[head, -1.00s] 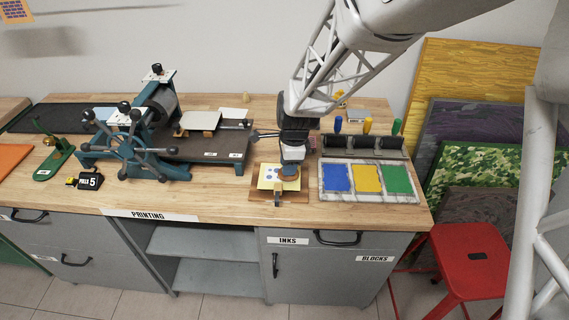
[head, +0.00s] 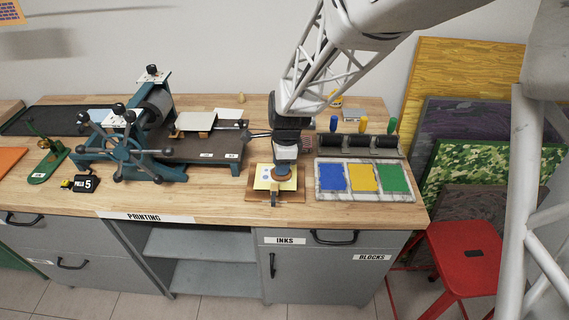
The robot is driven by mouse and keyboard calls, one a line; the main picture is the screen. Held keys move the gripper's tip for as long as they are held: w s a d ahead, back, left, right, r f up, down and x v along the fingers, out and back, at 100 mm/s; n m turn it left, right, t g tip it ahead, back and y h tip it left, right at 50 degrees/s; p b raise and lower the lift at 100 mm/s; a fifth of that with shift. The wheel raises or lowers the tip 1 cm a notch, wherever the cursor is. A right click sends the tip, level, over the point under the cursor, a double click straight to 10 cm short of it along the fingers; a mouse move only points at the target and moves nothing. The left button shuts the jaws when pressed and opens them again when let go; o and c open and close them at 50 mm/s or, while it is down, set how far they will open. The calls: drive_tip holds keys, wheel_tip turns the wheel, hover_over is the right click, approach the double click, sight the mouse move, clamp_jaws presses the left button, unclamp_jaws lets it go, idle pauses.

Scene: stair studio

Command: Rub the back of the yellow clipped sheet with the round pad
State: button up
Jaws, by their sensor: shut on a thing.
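The yellow sheet (head: 264,183) lies on a small brown wooden board (head: 252,195) near the front edge of the bench, with faint bluish spots showing on it. A clip (head: 273,197) sits at its front edge. My gripper (head: 285,163) points down over the sheet's right part and is shut on the round pad (head: 283,172), of which only a small part shows. The pad is at or just above the sheet; I cannot tell if it touches. The gripper hides part of the sheet's back right.
An ink slab (head: 363,196) with blue, yellow and green patches lies close to the right, with several rollers (head: 360,142) behind it. A teal press (head: 125,150) stands at the left. A red stool (head: 465,250) stands at front right.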

drive_tip(key=shift+a, duration=0.35)
idle(0.3)
drive_tip(key=shift+a, duration=0.9)
drive_tip(key=shift+a, duration=0.1)
drive_tip(key=shift+a, duration=0.1)
drive_tip(key=shift+a, duration=0.8)
drive_tip(key=shift+r, duration=0.1)
wheel_tip(320, 180, up, 7)
idle(1.1)
idle(0.6)
